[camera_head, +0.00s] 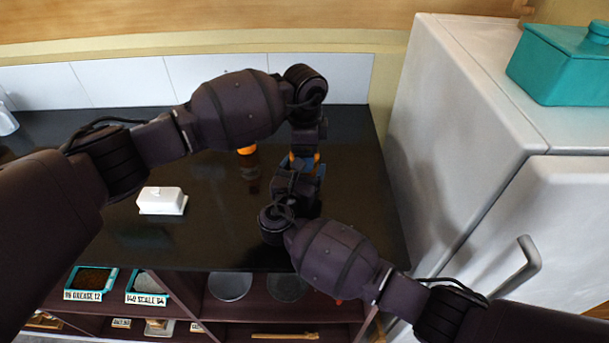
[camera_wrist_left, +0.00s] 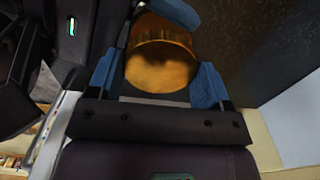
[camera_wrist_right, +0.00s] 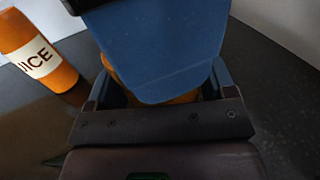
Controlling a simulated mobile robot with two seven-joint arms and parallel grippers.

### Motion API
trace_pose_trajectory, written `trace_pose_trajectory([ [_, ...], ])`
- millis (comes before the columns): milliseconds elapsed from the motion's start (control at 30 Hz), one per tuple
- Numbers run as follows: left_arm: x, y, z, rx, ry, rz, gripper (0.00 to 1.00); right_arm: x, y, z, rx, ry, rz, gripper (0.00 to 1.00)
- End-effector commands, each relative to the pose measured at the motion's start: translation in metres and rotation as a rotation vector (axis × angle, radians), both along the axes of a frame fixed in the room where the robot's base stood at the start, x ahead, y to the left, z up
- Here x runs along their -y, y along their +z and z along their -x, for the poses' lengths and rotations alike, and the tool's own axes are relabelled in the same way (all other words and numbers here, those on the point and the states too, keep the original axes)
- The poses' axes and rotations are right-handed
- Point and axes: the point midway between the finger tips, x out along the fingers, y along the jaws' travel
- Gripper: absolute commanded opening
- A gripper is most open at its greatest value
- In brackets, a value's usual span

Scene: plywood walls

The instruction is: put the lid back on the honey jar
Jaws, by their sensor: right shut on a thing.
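The honey jar (camera_wrist_left: 160,45), an amber round body, is between the two grippers, which face each other over the dark counter. Its orange edge also shows in the head view (camera_head: 316,157). My right gripper (camera_head: 296,178) is shut on it; a blue finger hides most of it in the right wrist view. My left gripper (camera_wrist_left: 160,85) comes from the far side, its blue fingers on either side of the amber body. I cannot tell whether they press on it. I cannot make out the lid apart from the jar.
An orange juice bottle (camera_wrist_right: 38,50) stands on the counter beside the grippers. A white butter dish (camera_head: 162,202) sits further left. A white fridge (camera_head: 470,110) bounds the right side. Labelled bins (camera_head: 90,283) are on the shelf below. The counter's left part is mostly clear.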

Motion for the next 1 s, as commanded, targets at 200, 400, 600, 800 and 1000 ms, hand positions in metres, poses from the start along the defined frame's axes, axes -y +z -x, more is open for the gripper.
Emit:
trace_pose_trajectory([
  [200,0.000,0.000,0.000,0.000,0.000,0.000,0.76,0.000,0.000,0.000,-0.001,0.000,0.001,0.10],
  [400,0.000,0.000,0.000,0.000,0.000,0.000,0.97,0.000,0.000,0.000,-0.001,0.000,0.001,0.10],
  [600,0.000,0.001,0.000,0.000,0.000,0.000,0.97,0.000,0.000,0.000,-0.001,0.000,0.001,0.10],
  [800,0.000,0.013,0.000,0.002,-0.002,0.000,0.97,0.000,0.000,0.000,-0.001,0.000,0.001,0.10],
  [1000,0.000,0.037,0.000,0.002,0.000,0.000,0.97,0.000,0.000,0.000,-0.001,0.000,0.001,0.10],
])
